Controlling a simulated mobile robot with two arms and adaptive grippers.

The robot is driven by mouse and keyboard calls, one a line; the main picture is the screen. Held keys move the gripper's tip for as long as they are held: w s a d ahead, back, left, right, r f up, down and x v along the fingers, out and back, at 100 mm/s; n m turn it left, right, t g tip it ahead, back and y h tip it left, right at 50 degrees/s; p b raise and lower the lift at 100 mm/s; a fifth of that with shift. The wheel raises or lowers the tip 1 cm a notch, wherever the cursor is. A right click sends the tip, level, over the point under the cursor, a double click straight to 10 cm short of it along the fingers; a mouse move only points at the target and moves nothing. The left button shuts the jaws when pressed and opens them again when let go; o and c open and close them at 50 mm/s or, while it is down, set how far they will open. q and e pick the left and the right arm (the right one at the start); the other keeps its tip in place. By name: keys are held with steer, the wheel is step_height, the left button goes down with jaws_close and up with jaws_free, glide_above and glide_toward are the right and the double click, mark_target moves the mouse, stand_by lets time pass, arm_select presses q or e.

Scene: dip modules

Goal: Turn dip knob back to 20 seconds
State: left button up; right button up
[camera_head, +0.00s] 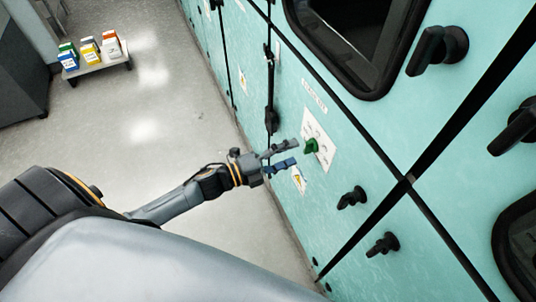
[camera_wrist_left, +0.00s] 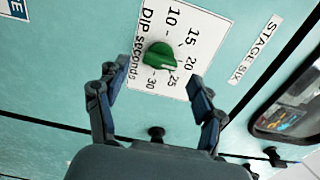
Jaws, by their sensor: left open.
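The green dip knob (camera_head: 311,146) sits on a white dial plate (camera_head: 322,157) on the teal cabinet front. In the left wrist view the knob (camera_wrist_left: 159,56) is in the upper middle of the plate (camera_wrist_left: 207,32), which reads "Dip seconds" with 10, 15, 20, 25 and 30. One end of the knob points right, towards the 20 and 25 marks; I cannot tell exactly which. My left gripper (camera_head: 293,153) is open just in front of the knob. Its fingers (camera_wrist_left: 155,75) are spread on either side, apart from it. My right gripper is not in view.
Black handles (camera_head: 351,198) and (camera_head: 382,244) stick out below the plate, and a larger one (camera_head: 437,50) beside the dark window (camera_head: 350,35). A "STAGE SIX" label (camera_wrist_left: 256,48) is right of the plate. A low cart (camera_head: 97,68) with colored boxes stands far left; the floor between is clear.

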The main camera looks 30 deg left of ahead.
arm_select(q)
steer(key=v, duration=0.8)
steer(key=s+a+f+n+g+y, duration=0.1)
steer(key=s+a+f+n+y, duration=0.3)
steer(key=f, duration=0.6)
steer(key=s+a+f+n+g+y, duration=0.1)
steer(key=a+f+n+g+y, duration=0.15)
steer(key=f+n, duration=0.55)
steer(key=s+a+f+n+g+y, duration=0.1)
steer(key=s+a+f+n+y, duration=0.15)
steer(key=f, duration=0.95)
steer(key=s+d+f+n+g, duration=0.2)
steer(key=s+f, duration=0.3)
steer(key=s, duration=0.3)
steer(key=s+d+f+n+g+y, duration=0.1)
steer(key=s+d+f+n+g, duration=0.2)
steer(key=s+f, duration=0.3)
steer(key=s+d+f+n+g+y, duration=0.1)
steer(key=s+f, duration=0.4)
steer(key=s, duration=0.7)
steer(key=d+n+g, duration=0.1)
steer(key=n+g, duration=0.1)
steer(key=shift+d+f+n+g, duration=0.15)
steer(key=shift+d+n+g, duration=0.2)
steer(key=shift+s, duration=0.15)
